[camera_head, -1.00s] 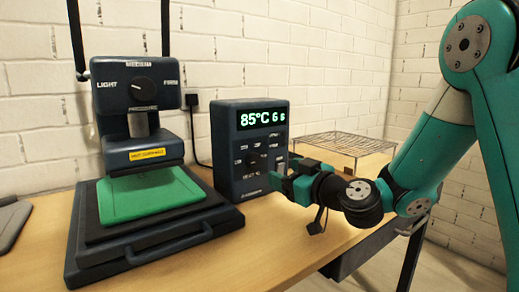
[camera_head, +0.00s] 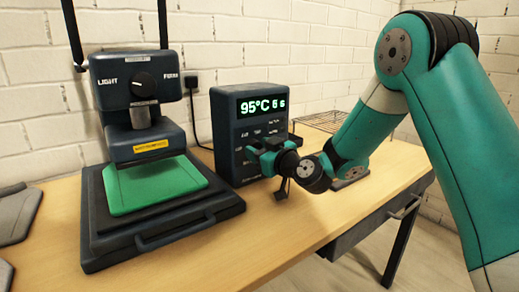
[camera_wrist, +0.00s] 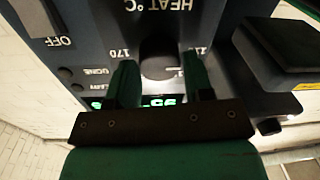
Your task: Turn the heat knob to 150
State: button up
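The dark control box (camera_head: 224,135) stands on the table, and its green readout (camera_head: 262,105) shows 95°C and 6 s. In the wrist view, which is upside down, the round dark heat knob (camera_wrist: 158,66) sits below the "HEAT °C" label, with 170 and 210 marks beside it. My gripper (camera_head: 262,152) is at the front of the box. Part of the readout shows between the fingers. In the head view my gripper hides the knob.
A heat press (camera_head: 145,105) stands left of the box with a green cloth (camera_head: 155,187) on its lower plate. A wire rack (camera_head: 318,121) is behind my arm. Dark flat items (camera_head: 17,212) lie at the left. The front of the table (camera_head: 255,235) is clear.

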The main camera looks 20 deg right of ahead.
jog(key=c, duration=0.4)
jog(key=shift+c, duration=0.2)
jog(key=shift+m, duration=0.4)
jog(key=m+p, duration=0.1)
jog(key=m, duration=1.6)
jog(key=shift+d+m+t+h+p, duration=0.1)
jog(key=shift+m+t+h+p, duration=0.2)
jog(key=shift+m+t+p, duration=0.1)
jog(key=m+p, duration=0.1)
jog(key=m, duration=0.2)
jog(key=m+p, duration=0.2)
jog(key=m, duration=0.1)
jog(key=shift+f+h, duration=0.2)
jog(key=shift+h, duration=0.1)
jog(key=shift+m, duration=0.3)
